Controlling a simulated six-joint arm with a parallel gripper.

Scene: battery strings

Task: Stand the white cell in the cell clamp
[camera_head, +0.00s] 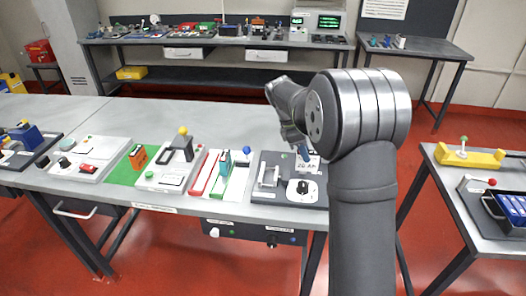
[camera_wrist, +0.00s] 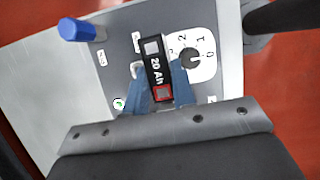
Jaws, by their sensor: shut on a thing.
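The white cell (camera_head: 308,164) has a "20 Ah" label on its side. In the wrist view its narrow black top (camera_wrist: 155,68) shows, with a grey and a red terminal square. My gripper (camera_wrist: 158,80) is shut on the cell, with a blue finger on each side. In the head view the cell is over the back right of a dark plate; a gap beneath it cannot be told. The plate (camera_head: 258,191) carries a grey upright bracket (camera_head: 268,176) and a dial (camera_head: 303,187). This may be the cell clamp, but I cannot be sure. The cell's bottom is hidden.
A side table (camera_head: 480,215) is at right.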

